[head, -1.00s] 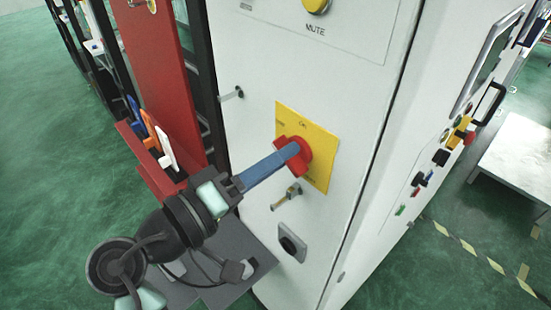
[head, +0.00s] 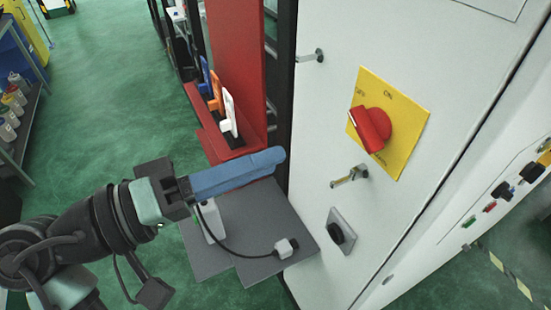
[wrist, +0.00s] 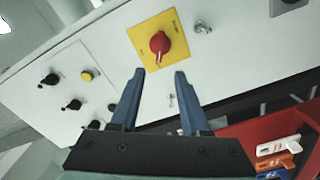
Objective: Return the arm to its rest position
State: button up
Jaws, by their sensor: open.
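My gripper (head: 272,160) has long blue fingers and stands clear of the white cabinet, to the left of the red rotary switch (head: 371,128). In the wrist view my gripper (wrist: 159,78) is open, its two fingers apart with nothing between them. The red switch knob (wrist: 159,43) sits on its yellow plate (wrist: 170,22) beyond the fingertips, not touched. In the head view its handle is tilted toward the upper left, near the "OFF" marking.
The white cabinet (head: 440,60) fills the right side. Below the switch are a key lock (head: 350,177) and a black socket (head: 337,233). Green floor on the left is open.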

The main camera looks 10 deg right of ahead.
dwell(0.4)
jog(key=w+d+r+n+t+y, duration=0.1)
jog(key=w+r+n+t+y, duration=0.1)
jog(key=w+r+t+y, duration=0.75)
jog(key=s+a+r+t+y, duration=0.1)
jog(key=s+r+t+y, duration=0.2)
jog(key=r, duration=0.6)
jog(key=s+a+r+t+y, duration=0.1)
jog(key=s+r+t+y, duration=0.3)
jog(key=s+r+t, duration=0.3)
notch_tip(320, 180, up, 4)
jog(key=shift+s+f+t, duration=0.2)
jog(key=shift+s+t, duration=0.05)
jog(key=shift+t, duration=0.6)
jog(key=shift+y, duration=0.25)
